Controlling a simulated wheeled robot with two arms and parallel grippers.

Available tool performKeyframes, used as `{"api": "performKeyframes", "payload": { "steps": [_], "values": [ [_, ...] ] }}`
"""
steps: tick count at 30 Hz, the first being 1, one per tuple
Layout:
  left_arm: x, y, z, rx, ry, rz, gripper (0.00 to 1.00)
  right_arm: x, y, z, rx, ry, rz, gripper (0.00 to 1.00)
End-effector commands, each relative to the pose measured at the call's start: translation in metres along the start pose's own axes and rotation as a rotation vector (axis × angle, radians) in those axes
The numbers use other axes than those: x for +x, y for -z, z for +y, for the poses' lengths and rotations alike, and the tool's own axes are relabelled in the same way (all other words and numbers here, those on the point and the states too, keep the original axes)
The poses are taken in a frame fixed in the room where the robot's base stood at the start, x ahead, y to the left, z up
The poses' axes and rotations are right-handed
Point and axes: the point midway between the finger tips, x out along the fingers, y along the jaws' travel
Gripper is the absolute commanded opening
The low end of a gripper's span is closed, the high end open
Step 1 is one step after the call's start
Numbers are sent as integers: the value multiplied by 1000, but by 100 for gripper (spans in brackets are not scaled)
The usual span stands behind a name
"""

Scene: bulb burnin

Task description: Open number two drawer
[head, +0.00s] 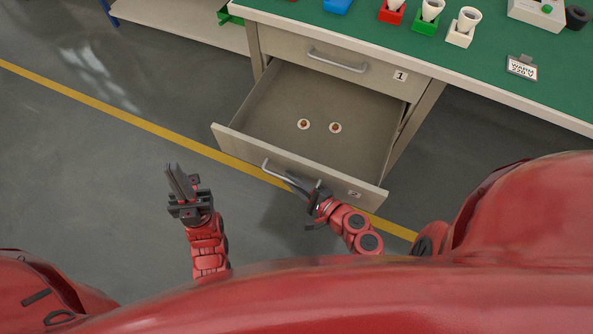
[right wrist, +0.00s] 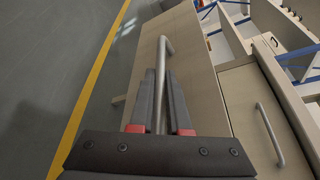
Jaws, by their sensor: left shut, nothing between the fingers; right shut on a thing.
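The number two drawer (head: 235,138) is pulled well out from under the bench, and its inside shows. Two small round pieces, one (head: 303,124) and another (head: 335,127), lie on its floor. My right gripper (head: 292,178) is shut on the drawer's bar handle (head: 268,170). In the right wrist view the handle (right wrist: 161,60) runs between the two fingers. My left gripper (head: 180,180) is shut and empty, in the air to the left of the drawer front, apart from it.
The number one drawer (head: 365,82) above is shut. The green bench top (head: 480,95) carries red, green and white holders with white pieces, and a sign (head: 521,68). A shelf (head: 190,20) stands at the back left. The grey floor at the left is clear.

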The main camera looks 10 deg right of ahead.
Motion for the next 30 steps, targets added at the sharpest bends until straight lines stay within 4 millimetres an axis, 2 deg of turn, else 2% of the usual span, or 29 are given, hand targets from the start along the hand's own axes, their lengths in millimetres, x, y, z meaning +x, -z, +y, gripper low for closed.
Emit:
{"api": "performKeyframes", "payload": {
  "steps": [17,18,22,30],
  "values": [
    [-1,0,0,0,0,0,0,-2,-4,3,0,1,1,0],
    [-1,0,0,0,0,0,0,-2,-4,3,-1,1,1,20],
    [-1,0,0,0,0,0,0,-2,-5,3,0,1,1,44],
    [-1,0,0,0,0,0,0,-2,-5,3,0,1,1,45]
  ]
}}
